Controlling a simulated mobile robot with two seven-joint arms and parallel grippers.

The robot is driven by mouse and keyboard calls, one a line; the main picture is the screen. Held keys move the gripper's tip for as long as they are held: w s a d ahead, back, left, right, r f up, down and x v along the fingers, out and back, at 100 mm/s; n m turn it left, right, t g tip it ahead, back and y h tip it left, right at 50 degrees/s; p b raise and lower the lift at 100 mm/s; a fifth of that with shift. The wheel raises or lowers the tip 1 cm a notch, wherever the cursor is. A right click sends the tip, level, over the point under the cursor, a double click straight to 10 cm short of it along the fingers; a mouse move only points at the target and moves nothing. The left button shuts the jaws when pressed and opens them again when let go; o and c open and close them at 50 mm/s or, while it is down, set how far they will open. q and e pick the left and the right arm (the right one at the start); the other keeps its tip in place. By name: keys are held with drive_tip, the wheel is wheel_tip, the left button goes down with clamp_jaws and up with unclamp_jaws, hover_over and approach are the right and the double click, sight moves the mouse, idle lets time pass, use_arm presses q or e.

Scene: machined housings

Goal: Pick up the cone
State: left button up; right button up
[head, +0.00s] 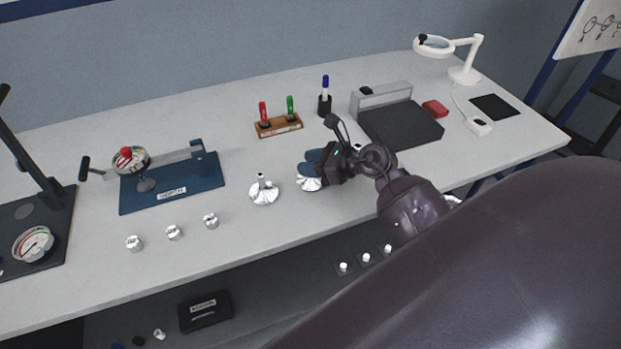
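A shiny metal cone-like part (309,184) stands on the bench, right of the middle. My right gripper (311,163) reaches in from the right, with its blue fingers over the upper portion of this part. The fingers hide its top, and I cannot tell whether they are closed on it or only beside it. A similar metal cone-like part (263,192) with a narrow top stands to the left, apart from the gripper. My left gripper is not in view.
The bench (250,234) is clear in front of the cones. Small metal cylinders (173,232) stand to the left, below a blue gauge fixture (172,186). A marker rack (278,125) and a pen cup (325,104) stand behind. A dark plate (400,126) lies to the right.

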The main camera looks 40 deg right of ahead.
clamp_jaws()
drive_tip(key=shift+r, duration=0.15)
